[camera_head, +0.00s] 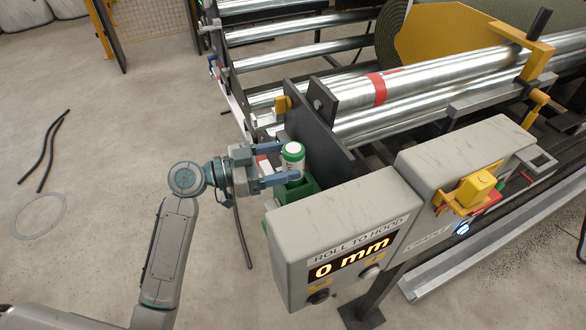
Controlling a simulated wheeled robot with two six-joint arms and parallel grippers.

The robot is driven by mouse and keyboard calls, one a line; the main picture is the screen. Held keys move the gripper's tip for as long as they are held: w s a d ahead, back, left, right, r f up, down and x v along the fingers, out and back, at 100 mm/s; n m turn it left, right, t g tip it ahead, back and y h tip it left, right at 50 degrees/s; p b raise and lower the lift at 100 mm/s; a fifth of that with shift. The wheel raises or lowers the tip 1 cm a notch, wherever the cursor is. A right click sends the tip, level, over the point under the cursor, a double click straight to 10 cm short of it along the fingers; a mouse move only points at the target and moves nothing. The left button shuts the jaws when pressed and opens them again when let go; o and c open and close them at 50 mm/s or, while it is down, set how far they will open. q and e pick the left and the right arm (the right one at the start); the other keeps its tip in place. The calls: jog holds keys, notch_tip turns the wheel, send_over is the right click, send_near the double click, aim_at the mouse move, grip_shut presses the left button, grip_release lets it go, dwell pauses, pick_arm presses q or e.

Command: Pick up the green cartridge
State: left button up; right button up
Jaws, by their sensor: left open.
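The green cartridge (292,155) has a white top and a white label. It stands upright by a green holder (299,189) behind the grey display box, next to the dark machine plate. My left gripper (282,164) reaches in from the left with its two fingers open. The fingers lie on either side of the cartridge, one beyond it and one nearer. I cannot tell whether they touch it. The cartridge's lower part is partly hidden. My right gripper is not in view.
The grey display box (313,223) reads "0 mm" and stands close to my left gripper. A second grey box (457,162) carries a yellow part. Steel rollers (431,77) lie behind. Black rods (49,148) and a ring lie on the open floor at left.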

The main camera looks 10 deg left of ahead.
aim_at(302, 155)
pick_arm(q)
jog(key=p+x, duration=0.1)
jog(key=x, duration=0.2)
jog(key=shift+w+d+r+p, duration=0.2)
jog(key=shift+w+r+p, duration=0.1)
jog(key=shift+p, duration=0.1)
jog(key=shift+w+d+f, duration=0.2)
jog(key=shift+d, duration=0.25)
grip_shut()
